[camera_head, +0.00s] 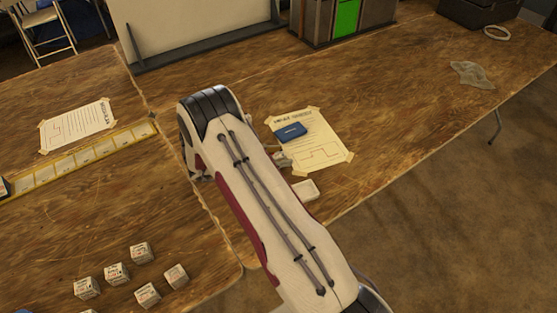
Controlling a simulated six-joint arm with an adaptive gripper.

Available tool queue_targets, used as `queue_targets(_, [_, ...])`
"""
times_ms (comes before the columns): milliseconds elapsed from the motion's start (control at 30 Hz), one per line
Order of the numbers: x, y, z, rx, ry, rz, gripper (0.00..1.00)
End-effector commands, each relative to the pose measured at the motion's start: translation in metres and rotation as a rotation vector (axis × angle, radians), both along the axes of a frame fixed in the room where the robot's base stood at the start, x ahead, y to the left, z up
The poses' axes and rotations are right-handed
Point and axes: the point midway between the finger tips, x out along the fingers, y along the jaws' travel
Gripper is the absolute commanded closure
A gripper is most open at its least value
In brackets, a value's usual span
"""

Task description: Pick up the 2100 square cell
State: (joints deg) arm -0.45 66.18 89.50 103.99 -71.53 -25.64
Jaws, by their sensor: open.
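Several small pale cubes with printed labels stand on the near left of the wooden table; one is at the back (140,252), one at the right (176,276) and one at the left (87,288). Their print is too small to read, so I cannot tell which, if any, is the 2100 square cell. A flat blue block (291,132) lies on a taped paper sheet (322,155) right of my arm. My arm covers the middle of the picture. My gripper does not show clearly; a small grey part at the arm's right edge cannot be made out.
A small white tray (305,190) sits near the table's front edge. A yellow strip (80,162) and another taped sheet (77,126) lie at left. A board (195,30) and a case with a green panel (346,17) stand behind. The table's right stretch is mostly clear.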

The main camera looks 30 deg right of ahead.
Motion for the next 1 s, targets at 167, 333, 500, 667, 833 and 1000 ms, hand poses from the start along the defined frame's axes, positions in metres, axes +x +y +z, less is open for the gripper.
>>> queue_targets(167, [0.0,0.0,0.0,0.0,0.0,0.0,0.6])
queue_targets(333, [0.0,0.0,0.0,0.0,0.0,0.0,0.94])
queue_targets(500, [0.0,0.0,0.001,-0.001,-0.001,0.0,1.0])
queue_targets(667, [0.0,0.0,0.001,-0.001,-0.001,0.0,1.0])
queue_targets(833, [0.0,0.0,0.004,-0.001,-0.002,-0.001,1.0])
queue_targets(1000, [0.001,0.0,0.014,-0.001,-0.003,-0.001,1.0])
